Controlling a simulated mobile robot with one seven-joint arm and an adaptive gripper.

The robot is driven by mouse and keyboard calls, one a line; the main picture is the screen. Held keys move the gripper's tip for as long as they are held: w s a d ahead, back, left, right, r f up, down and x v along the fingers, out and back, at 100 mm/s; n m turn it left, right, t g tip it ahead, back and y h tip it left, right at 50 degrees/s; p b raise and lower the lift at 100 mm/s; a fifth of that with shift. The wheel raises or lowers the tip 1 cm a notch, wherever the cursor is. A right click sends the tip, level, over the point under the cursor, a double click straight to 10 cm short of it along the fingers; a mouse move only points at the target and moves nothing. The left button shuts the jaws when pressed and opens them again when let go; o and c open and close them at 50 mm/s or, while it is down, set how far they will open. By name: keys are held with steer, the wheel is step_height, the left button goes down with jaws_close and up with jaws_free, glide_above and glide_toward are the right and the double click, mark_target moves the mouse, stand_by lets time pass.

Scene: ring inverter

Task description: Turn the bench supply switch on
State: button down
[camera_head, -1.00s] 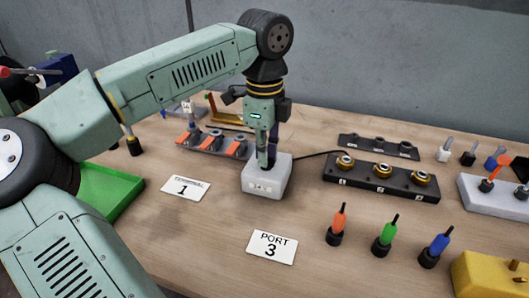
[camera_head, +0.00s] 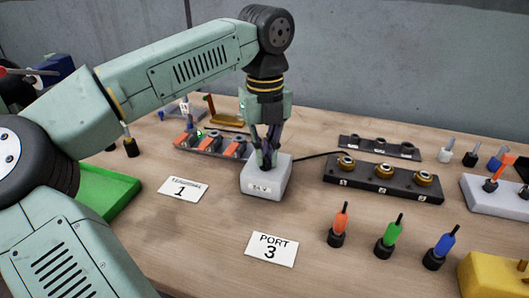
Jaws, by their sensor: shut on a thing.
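The bench supply is a light grey box (camera_head: 264,184) standing in the middle of the table, with a small label on its front and a black cable leaving its right side. My gripper (camera_head: 266,163) points down onto the top of the box. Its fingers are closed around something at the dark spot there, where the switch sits. The switch itself is hidden by the fingers, so its position cannot be told.
A terminal block with orange levers (camera_head: 212,146) lies behind left, with a green light on it. A black three-port strip (camera_head: 382,182) is to the right. Orange, green and blue-handled plugs (camera_head: 389,237) stand front right. Cards reading "TERMINAL 1" (camera_head: 183,189) and "PORT 3" (camera_head: 271,249) lie nearby. A green tray (camera_head: 110,196) is left.

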mark_target(266, 157)
steer(key=m, duration=0.3)
steer(key=shift+m, duration=0.3)
steer(key=shift+d+m, duration=0.15)
steer(key=shift+m, duration=1.75)
steer(key=c, duration=1.7)
jaws_free()
step_height(266, 157, up, 12)
